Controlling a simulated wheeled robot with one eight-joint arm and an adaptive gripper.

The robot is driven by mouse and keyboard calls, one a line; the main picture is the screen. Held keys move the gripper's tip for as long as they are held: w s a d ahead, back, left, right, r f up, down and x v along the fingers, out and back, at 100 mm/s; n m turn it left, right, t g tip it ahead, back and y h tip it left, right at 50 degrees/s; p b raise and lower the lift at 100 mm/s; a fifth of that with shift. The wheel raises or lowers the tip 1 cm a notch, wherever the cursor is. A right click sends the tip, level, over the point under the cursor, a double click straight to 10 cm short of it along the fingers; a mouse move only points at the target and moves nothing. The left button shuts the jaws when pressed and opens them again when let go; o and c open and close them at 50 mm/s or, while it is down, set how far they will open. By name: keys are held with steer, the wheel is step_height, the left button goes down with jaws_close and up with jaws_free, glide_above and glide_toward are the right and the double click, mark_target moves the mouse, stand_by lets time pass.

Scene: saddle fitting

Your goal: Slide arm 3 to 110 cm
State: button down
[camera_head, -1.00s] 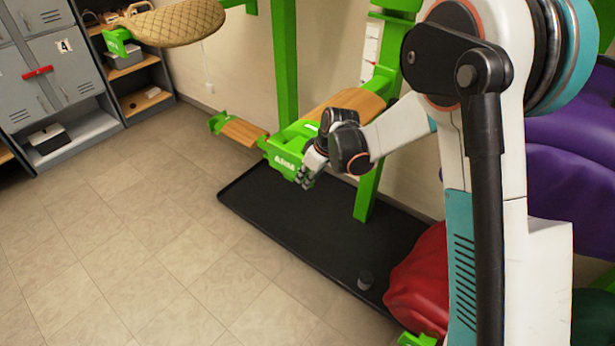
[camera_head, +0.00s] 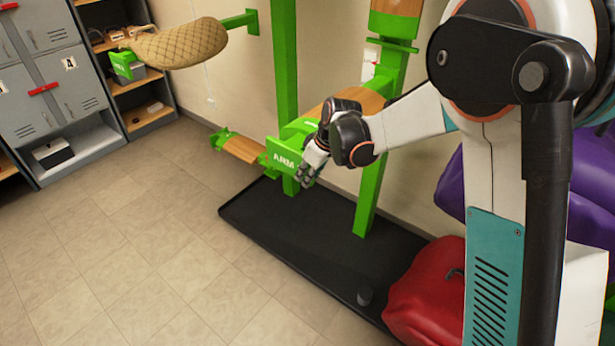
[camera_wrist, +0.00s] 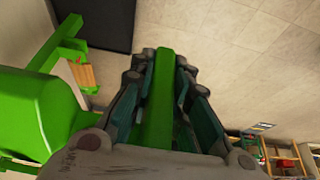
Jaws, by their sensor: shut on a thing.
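A green saddle arm with a wooden top (camera_head: 352,104) sticks out from a green upright post (camera_head: 371,200). Its green front end (camera_head: 281,157) carries white lettering that I cannot read for certain. My gripper (camera_head: 308,172) is at the right side of this front end. In the wrist view my gripper (camera_wrist: 163,85) has its fingers on both sides of a green bar (camera_wrist: 160,100) and is shut on it. The large green body (camera_wrist: 35,105) of the arm fills the left of that view. No height scale is readable.
A red saddle-like bundle (camera_head: 430,290) and a purple one (camera_head: 590,190) are at the right. Grey lockers (camera_head: 55,75) stand left; the tiled floor is clear.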

steer(key=c, duration=1.5)
jaws_free()
steer(key=shift+f, duration=0.1)
steer(key=v, duration=1.2)
